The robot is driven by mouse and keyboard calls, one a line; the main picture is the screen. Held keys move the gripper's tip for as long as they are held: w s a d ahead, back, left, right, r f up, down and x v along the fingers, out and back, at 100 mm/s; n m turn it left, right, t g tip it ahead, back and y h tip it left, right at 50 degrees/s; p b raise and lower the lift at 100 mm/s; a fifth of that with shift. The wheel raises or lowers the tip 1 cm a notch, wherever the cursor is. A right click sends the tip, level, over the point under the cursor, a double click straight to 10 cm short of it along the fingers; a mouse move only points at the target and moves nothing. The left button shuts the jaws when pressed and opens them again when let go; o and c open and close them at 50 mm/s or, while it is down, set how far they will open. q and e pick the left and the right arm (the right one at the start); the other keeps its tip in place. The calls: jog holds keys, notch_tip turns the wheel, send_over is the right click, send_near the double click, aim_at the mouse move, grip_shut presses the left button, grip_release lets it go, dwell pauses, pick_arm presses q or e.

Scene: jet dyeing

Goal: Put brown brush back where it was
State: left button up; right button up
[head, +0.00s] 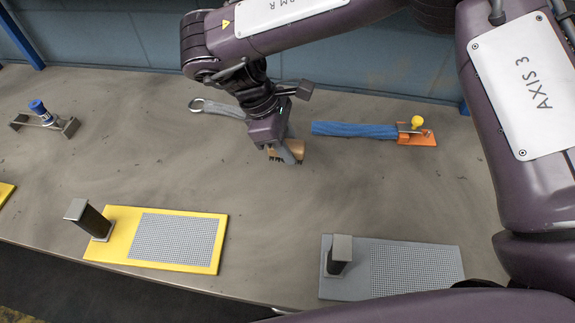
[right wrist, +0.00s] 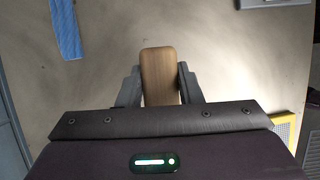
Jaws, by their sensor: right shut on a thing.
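The brown brush (head: 298,145) has a wooden block body with dark bristles underneath. My right gripper (head: 284,152) comes down from above and is shut on it, with its grey fingers on both sides of the block. The right wrist view shows the brush's wooden top (right wrist: 160,75) between the two fingers. It is at or just above the grey table; I cannot tell whether the bristles touch. My left gripper is not in view.
A blue cloth (head: 355,130) with an orange clamp (head: 418,139) lies right of the brush. A grey strap (head: 222,109) lies behind it. A blue-capped item (head: 40,112) on a bracket stands left. Yellow (head: 119,234) and grey (head: 350,287) mesh plates with posts lie along the front edge.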

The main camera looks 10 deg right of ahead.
jog(key=shift+f, duration=3.5)
jog(key=shift+f+b, duration=0.1)
jog(key=shift+b, duration=0.2)
jog(key=o, duration=1)
jog(key=p+v, duration=0.1)
jog(key=v, duration=1.1)
